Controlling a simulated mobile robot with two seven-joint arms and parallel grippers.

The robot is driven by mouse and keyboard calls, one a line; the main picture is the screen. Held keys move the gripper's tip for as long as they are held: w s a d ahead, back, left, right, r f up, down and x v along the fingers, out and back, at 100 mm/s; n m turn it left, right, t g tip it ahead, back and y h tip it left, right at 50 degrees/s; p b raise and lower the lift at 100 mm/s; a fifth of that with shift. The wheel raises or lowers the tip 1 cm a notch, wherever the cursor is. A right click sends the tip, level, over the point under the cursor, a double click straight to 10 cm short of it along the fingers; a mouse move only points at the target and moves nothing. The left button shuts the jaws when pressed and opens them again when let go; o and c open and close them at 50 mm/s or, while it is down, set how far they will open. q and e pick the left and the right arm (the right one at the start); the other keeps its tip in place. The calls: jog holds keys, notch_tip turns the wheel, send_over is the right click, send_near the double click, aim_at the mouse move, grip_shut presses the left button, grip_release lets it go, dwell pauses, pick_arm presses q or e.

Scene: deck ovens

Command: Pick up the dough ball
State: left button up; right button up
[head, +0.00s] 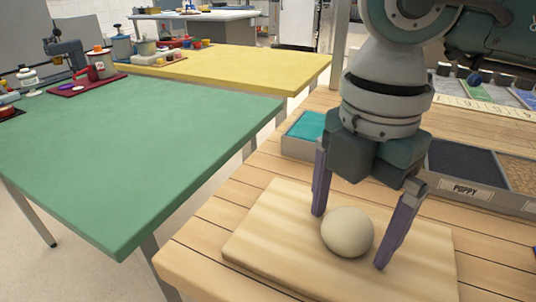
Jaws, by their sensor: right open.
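The dough ball (347,232) is pale and round and rests on a light wooden board (260,245) on the slatted wooden table. My right gripper (350,238) comes down from above with its two purple fingers apart. One finger is to the left of the ball and the other to the right, with the ball between them. A small gap shows on the right side; on the left I cannot tell whether the finger touches. My left gripper is not in view.
Bins stand behind the board, one with teal contents (307,126), one labelled POPPY (462,160). A green table (130,150) is at the left, with a yellow table (230,68) beyond it. Both have wide clear tops, with tools and containers at their far left.

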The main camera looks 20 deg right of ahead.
jog(key=shift+c, duration=0.4)
jog(key=c, duration=1.3)
